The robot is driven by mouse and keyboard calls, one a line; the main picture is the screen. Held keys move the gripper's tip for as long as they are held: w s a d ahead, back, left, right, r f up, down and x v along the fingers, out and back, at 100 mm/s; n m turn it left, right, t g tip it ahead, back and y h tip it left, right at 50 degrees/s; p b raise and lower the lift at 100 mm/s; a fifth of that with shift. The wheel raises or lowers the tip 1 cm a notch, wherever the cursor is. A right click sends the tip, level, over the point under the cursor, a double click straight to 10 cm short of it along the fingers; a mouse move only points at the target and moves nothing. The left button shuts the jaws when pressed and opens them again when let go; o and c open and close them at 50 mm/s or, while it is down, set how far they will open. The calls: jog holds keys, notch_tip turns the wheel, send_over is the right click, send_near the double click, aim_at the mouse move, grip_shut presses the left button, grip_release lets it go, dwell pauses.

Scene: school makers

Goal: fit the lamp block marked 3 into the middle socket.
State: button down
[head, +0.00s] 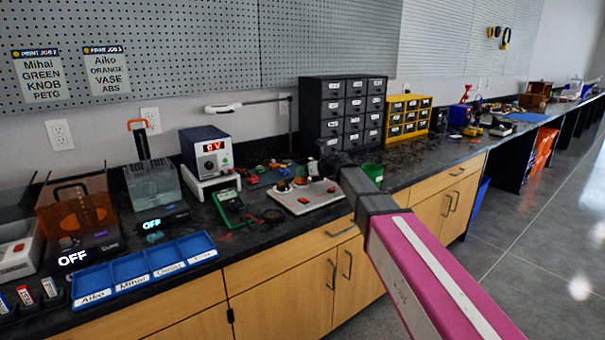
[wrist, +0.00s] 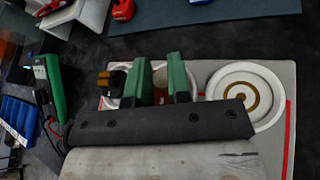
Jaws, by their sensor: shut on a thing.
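The light grey lamp board (head: 296,206) lies on the dark bench in the head view, partly behind my arm. In the wrist view the board (wrist: 285,78) carries a round white socket (wrist: 262,92) with a gold ring, empty, at the right. A dark and orange piece (wrist: 112,80) stands at its left part. My gripper (wrist: 160,85) has its green fingers close together over the middle of the board, shut on a lamp block, of which only a small pale and brownish part shows between them.
A green meter (head: 231,206) with leads lies left of the board. Behind it stand a power supply (head: 207,150) and small coloured parts (head: 255,178). A blue tray (head: 145,265) lies at the front left. A green cup (head: 373,172) stands right of the board.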

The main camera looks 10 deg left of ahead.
jog(key=shift+w+d+f, duration=0.15)
jog(key=shift+w, duration=0.2)
jog(key=shift+r, duration=0.2)
jog(key=shift+r, duration=0.5)
jog(key=shift+r, duration=0.2)
jog(key=shift+s+f, duration=0.1)
jog(key=shift+f, duration=0.8)
dwell(1.3)
jog(key=shift+r, duration=0.45)
jog(key=shift+r, duration=0.35)
jog(key=shift+f, duration=0.75)
dwell(1.0)
